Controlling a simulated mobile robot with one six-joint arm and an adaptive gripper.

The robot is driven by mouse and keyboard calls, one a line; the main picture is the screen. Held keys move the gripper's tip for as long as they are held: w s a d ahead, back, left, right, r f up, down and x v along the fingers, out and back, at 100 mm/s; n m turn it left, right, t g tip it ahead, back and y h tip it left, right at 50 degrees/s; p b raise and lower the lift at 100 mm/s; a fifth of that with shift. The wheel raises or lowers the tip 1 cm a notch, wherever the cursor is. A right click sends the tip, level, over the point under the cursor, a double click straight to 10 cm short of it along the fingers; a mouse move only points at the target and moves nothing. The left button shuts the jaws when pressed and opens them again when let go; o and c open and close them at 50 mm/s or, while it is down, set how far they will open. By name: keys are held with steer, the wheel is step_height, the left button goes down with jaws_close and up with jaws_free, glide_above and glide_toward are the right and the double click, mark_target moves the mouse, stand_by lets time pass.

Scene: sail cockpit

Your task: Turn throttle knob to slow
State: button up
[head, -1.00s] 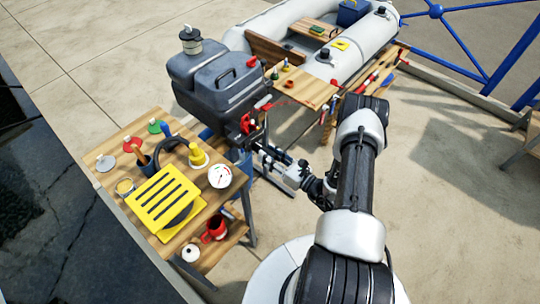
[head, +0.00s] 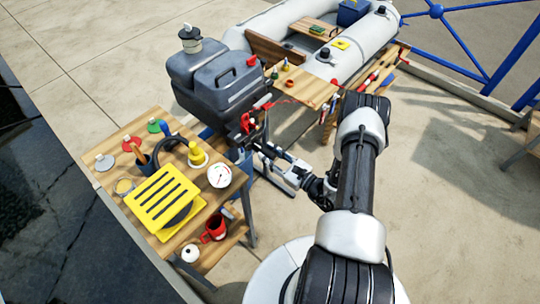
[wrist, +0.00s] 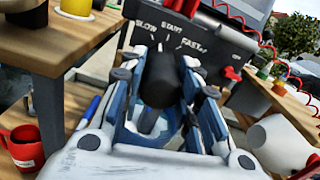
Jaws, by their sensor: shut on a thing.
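The throttle knob (wrist: 160,82) is a thick black grip in the middle of the wrist view, in front of a dark panel (wrist: 222,38) with white SLOW, START and FAST marks. My gripper (wrist: 163,85) has its fingers on both sides of the knob and is shut on it. The fingers hide part of its sides. In the head view my gripper (head: 258,148) reaches the lower right side of the grey outboard motor (head: 218,85); the knob is too small to make out there.
A wooden table (head: 112,182) with a yellow slatted piece (head: 163,197), a white gauge (head: 219,175) and a red mug (head: 214,228) below stands left of my gripper. An inflatable boat (head: 360,50) lies behind.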

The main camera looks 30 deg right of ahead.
steer(key=shift+n, duration=1.8)
steer(key=o, duration=1.1)
steer(key=v, duration=1.2)
